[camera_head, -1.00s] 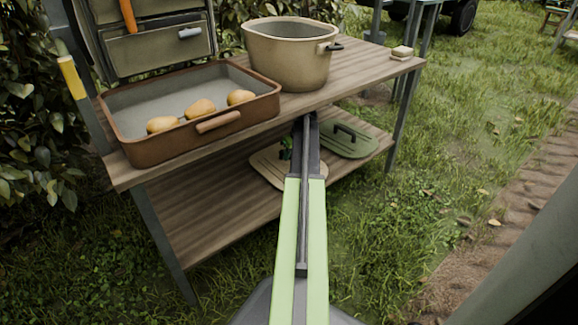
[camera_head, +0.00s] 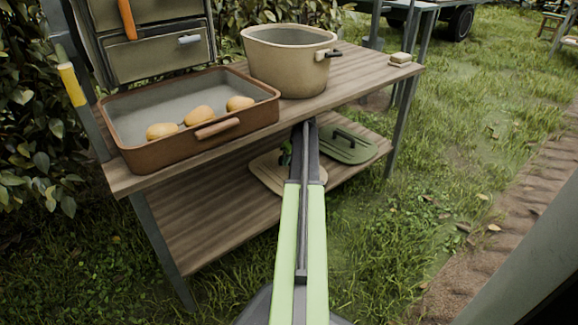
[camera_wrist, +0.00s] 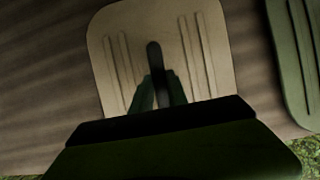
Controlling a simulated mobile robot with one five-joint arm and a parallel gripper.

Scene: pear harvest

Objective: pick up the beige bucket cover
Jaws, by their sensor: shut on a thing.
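The beige bucket cover (camera_head: 268,172) lies on the lower shelf of the wooden bench, partly hidden by my arm in the head view. In the wrist view the beige cover (camera_wrist: 195,50) fills the upper middle, with ribs on both sides and a dark handle (camera_wrist: 154,55) along its centre. My gripper (camera_wrist: 157,88) is over the cover with its two fingers on either side of the handle, shut on it. In the head view my gripper (camera_head: 287,155) is mostly hidden by my arm. The cover appears to rest flat on the shelf.
A green cover (camera_head: 352,146) lies on the same shelf just right. On the bench top (camera_head: 375,70) above stand a beige bucket (camera_head: 285,68) and a brown tray (camera_head: 145,157) with pears. A bench leg (camera_head: 399,125) stands at right.

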